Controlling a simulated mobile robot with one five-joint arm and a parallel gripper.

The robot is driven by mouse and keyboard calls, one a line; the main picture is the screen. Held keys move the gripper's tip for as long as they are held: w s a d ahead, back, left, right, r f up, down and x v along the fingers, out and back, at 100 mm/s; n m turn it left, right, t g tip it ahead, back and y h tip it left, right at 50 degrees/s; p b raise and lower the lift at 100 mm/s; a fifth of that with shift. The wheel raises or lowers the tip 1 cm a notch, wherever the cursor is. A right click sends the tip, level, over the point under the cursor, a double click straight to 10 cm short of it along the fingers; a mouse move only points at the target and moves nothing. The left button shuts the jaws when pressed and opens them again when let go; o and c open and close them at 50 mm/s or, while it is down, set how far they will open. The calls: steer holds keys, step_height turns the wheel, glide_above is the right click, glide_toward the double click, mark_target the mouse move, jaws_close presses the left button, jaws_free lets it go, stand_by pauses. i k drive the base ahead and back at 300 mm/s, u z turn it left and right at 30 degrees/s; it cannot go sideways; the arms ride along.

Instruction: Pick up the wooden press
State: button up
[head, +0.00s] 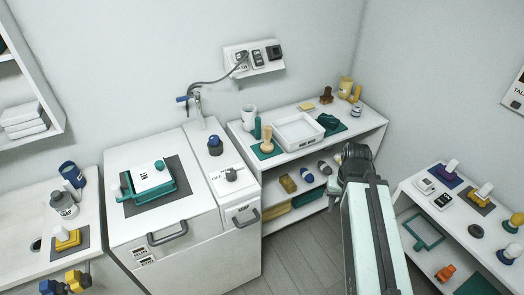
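Two things could be the wooden press, and I cannot tell which. One is a light wooden upright piece (267,139) with a knob top, standing on a teal mat at the left end of the white shelf unit's top. The other is a dark brown stamp-shaped piece (326,95) standing at the back of the same top. My arm reaches up from the bottom right, and its dark end (352,163) shows in front of the shelf unit, to the right of and nearer than both pieces. The gripper's fingers cannot be made out. Neither piece appears held.
A white tray (299,131) sits between the two pieces. A green cylinder (257,128) and a white mug (249,114) stand close to the light wooden piece. Grey floor (297,250) is open before the unit.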

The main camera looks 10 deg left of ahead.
mark_target(267, 146)
steer(key=z, duration=0.8)
steer(key=i, duration=1.8)
steer(key=u, duration=3.85)
steer(key=i, duration=0.55)
steer(key=z, duration=0.05)
